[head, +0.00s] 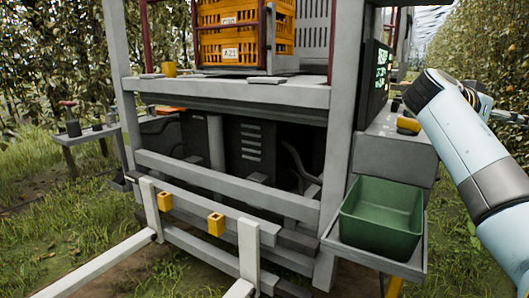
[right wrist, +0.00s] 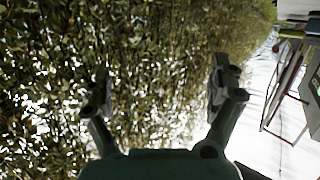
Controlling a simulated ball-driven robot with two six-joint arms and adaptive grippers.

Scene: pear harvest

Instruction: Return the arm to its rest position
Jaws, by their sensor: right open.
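My right arm (head: 470,150) comes in from the right edge in the head view, raised in front of the cart's right side. Its gripper is not visible there. In the right wrist view my right gripper (right wrist: 160,90) is open, with its two fingers wide apart and nothing between them. Leafy tree rows fill the background behind the fingers. My left arm and left gripper are not in view.
A grey cart frame (head: 230,95) stands ahead, carrying orange crates (head: 230,40). A small side table (head: 85,137) stands at left. White rails (head: 100,262) reach forward from the cart. Grass lies at left.

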